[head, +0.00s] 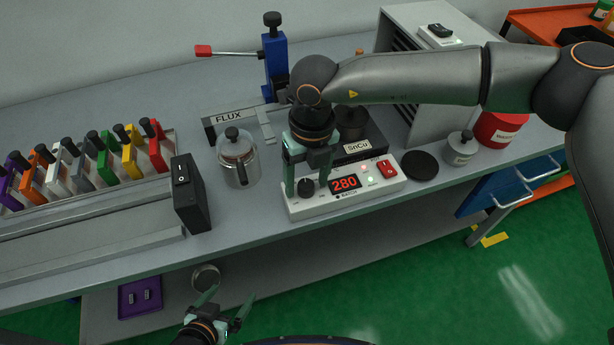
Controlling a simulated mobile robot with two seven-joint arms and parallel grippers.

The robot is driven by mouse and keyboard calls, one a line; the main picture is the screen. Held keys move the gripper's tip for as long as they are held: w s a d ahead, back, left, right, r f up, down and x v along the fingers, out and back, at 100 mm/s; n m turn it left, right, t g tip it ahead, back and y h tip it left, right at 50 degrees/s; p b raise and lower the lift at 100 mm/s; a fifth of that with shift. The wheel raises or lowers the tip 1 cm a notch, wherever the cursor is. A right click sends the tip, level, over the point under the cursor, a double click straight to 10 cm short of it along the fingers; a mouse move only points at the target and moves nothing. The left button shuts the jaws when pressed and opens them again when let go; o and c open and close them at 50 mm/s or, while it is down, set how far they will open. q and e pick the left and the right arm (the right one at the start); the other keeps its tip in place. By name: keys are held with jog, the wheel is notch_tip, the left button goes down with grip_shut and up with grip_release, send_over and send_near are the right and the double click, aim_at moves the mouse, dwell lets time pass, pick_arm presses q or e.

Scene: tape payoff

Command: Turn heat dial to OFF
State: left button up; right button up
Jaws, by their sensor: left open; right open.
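The heat dial (306,187) is a black knob at the left end of a white control box (352,201) near the bench's front edge. A red display (344,183) beside it reads 280. My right gripper (308,181) points down over the box, open. Its two fingers appear on either side of the dial; I cannot tell whether they touch it. The dial's OFF mark cannot be read. My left gripper (225,305) is open and empty, low in front of the bench.
A black SnCu pot block (374,150) stands right behind the box, with a red rocker switch (387,168) on the box's right end. A glass-like jar (238,160) and a black switch box (190,193) stand to the left. A FLUX holder (229,116) is behind.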

jog(key=shift+c, duration=0.4)
grip_shut()
